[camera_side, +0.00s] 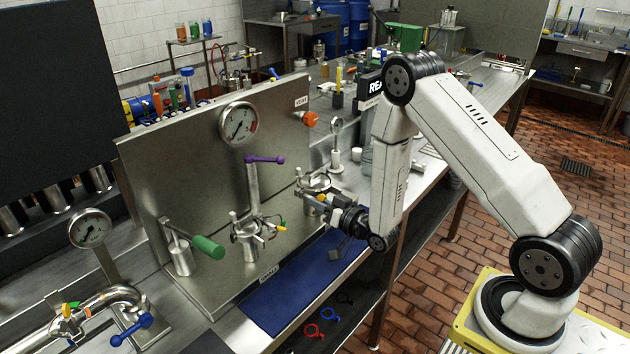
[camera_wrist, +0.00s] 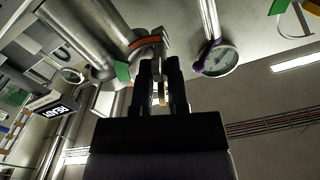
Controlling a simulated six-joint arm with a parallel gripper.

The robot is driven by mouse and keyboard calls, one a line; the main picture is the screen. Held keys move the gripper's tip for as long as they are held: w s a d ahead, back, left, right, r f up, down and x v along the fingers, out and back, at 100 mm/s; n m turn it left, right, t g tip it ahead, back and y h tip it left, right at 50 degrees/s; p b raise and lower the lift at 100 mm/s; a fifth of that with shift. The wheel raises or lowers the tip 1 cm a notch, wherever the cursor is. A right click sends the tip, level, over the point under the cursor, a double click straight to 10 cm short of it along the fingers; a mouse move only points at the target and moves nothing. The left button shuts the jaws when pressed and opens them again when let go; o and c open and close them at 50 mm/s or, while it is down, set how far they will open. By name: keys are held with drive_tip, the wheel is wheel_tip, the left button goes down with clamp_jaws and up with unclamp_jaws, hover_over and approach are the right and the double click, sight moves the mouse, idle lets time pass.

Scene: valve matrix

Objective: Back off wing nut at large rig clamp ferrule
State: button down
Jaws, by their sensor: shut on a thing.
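In the side view my gripper (camera_side: 326,203) reaches in from the right to the right-hand steel clamp fitting (camera_side: 313,183) on the metal panel. In the wrist view both dark fingers of my gripper (camera_wrist: 161,68) stand upright at the clamp ferrule (camera_wrist: 150,42) on a wide steel pipe. An orange-red band shows at the joint. My gripper is shut on the wing nut (camera_wrist: 161,88); only a small tan-gold sliver shows between the fingers. The fingers hide most of the nut and its bolt.
A second clamp fitting (camera_side: 247,235) with a purple-handled valve (camera_side: 264,159) stands left of my gripper. The panel (camera_side: 180,165) rises behind, carrying a gauge (camera_side: 238,123). The blue mat (camera_side: 285,300) in front is clear.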

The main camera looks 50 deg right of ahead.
drive_tip(key=shift+n, duration=0.3)
drive_tip(key=c, duration=0.7)
unclamp_jaws()
drive_tip(key=shift+c, duration=0.2)
drive_tip(key=shift+s, duration=0.15)
drive_tip(key=s, duration=0.7)
drive_tip(key=shift+s, duration=0.3)
